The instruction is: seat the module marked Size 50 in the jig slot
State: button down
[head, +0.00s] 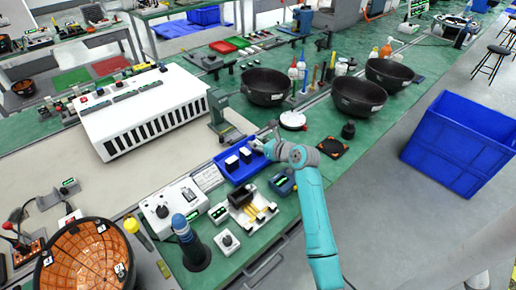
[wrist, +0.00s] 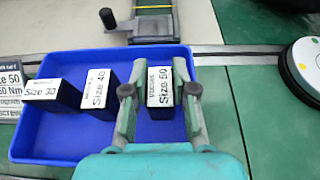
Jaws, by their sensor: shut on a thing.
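The module marked Size 50 (wrist: 160,92) is a dark block with a white label on top, in the blue tray (wrist: 50,146) in the wrist view. My gripper (wrist: 160,95) is shut on it, one finger on its left side and one on its right. Modules marked Size 40 (wrist: 98,92) and Size 30 (wrist: 45,92) stand to its left in the tray. In the head view my gripper (head: 262,146) is over the right end of the blue tray (head: 234,181). I cannot tell whether the held module touches the tray floor. I cannot clearly make out the jig slot.
A dark fixture with a handle (wrist: 152,25) lies just beyond the tray. A placard (wrist: 10,88) is at the tray's left. A round white device (head: 293,121) is to the right. A white slotted rack (head: 145,115) stands on the left; black bowls (head: 265,86) stand behind.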

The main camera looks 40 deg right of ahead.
aim_at(258, 143)
notch_tip(258, 143, up, 10)
jog(key=shift+f, duration=0.2)
jog(key=shift+r, duration=0.2)
jog(key=shift+s, duration=0.1)
